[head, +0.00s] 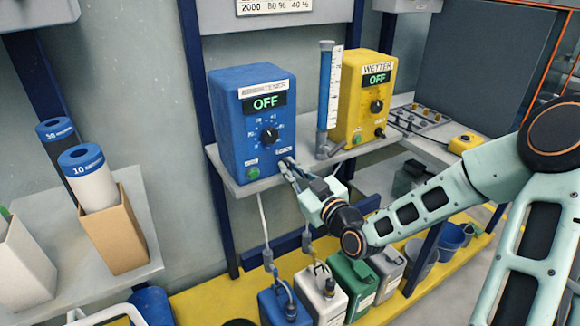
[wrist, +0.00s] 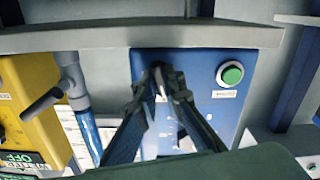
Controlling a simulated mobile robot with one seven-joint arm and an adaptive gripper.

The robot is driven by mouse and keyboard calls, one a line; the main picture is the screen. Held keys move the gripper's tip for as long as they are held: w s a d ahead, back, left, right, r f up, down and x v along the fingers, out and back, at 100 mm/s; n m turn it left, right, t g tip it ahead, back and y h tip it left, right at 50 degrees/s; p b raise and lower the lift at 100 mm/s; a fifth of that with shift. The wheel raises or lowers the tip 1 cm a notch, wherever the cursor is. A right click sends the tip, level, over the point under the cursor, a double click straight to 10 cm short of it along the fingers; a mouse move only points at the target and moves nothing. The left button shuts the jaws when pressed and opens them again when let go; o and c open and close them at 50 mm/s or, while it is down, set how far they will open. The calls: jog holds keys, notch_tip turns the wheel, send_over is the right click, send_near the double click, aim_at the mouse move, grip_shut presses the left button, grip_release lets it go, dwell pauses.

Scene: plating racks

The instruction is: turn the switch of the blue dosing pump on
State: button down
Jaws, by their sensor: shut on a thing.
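The blue dosing pump (head: 245,120) stands on a grey shelf, and its display (head: 265,102) reads OFF. Its front has a dark dial (head: 269,136) and a green button (head: 253,173) low on the left. My gripper (head: 286,163) is at the lower right of the pump's front, its fingertips shut on the small switch there. The switch is mostly hidden by the fingers. In the wrist view, which is upside down, the fingers (wrist: 162,80) close together against the blue panel (wrist: 200,70), with the green button (wrist: 230,73) to their right.
A yellow pump (head: 362,95), also reading OFF, stands to the right, with a blue flow tube (head: 326,85) between the pumps. The shelf edge (head: 240,188) runs below the gripper. Several canisters (head: 352,285) stand below on a yellow platform.

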jog(key=m+p, duration=0.1)
jog(key=m, duration=0.4)
jog(key=shift+m+p, duration=0.3)
jog(key=shift+p, duration=0.05)
jog(key=shift+m+p, duration=0.7)
jog(key=shift+m, duration=1.4)
jog(key=shift+f, duration=0.1)
jog(key=c, duration=2)
grip_release()
jog(key=shift+c, duration=0.2)
jog(key=shift+d, duration=0.1)
jog(key=v, duration=0.7)
jog(key=shift+s, duration=0.25)
jog(key=shift+d, duration=0.1)
